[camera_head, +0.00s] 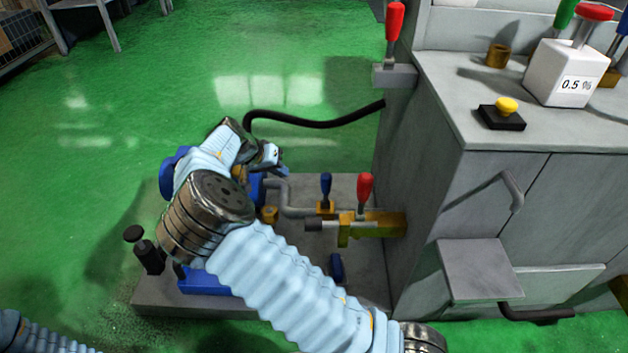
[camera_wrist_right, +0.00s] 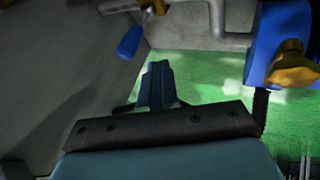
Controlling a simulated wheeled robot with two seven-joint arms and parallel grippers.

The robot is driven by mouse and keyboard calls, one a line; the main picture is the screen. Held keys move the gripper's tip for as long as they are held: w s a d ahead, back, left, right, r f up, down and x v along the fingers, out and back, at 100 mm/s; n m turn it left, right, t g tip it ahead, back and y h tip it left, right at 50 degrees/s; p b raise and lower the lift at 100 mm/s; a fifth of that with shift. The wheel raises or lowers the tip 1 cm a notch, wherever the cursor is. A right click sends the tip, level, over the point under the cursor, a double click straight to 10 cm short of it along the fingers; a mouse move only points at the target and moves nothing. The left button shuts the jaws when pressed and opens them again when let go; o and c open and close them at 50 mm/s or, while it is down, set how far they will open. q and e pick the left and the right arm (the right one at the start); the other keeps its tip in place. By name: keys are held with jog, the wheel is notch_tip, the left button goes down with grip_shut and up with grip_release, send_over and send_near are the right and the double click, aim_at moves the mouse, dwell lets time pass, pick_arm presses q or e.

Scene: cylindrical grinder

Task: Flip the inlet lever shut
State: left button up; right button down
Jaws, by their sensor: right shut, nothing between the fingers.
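In the head view, a blue lever (camera_head: 326,186) stands upright on a small brass valve (camera_head: 325,206) in the grey pipe. A red lever (camera_head: 365,188) stands upright just right of it on a larger brass valve body (camera_head: 372,229). Another blue handle (camera_head: 336,266) shows lower down. I cannot tell which is the inlet lever. My right gripper (camera_head: 274,157) is shut and empty, left of and beyond the upright levers and apart from them. In the right wrist view its fingers (camera_wrist_right: 157,86) are together, and a blue lever (camera_wrist_right: 130,41) slants below a brass fitting. My left gripper is out of frame.
The grey machine cabinet (camera_head: 420,190) rises on the right. A black hose (camera_head: 315,122) runs behind the gripper. A blue unit with a brass knob (camera_wrist_right: 292,70) is right of the fingers in the wrist view. Green floor lies open behind.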

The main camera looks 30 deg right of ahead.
aim_at(326, 191)
pick_arm(q)
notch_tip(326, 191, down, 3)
jog(key=b, duration=0.2)
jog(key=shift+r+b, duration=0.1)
jog(key=shift+b, duration=0.3)
pick_arm(e)
jog(key=s+d+f, duration=0.1)
jog(key=d+f, duration=0.7)
jog(key=d, duration=0.1)
jog(key=shift+s+d, duration=0.15)
jog(key=shift+d, duration=0.05)
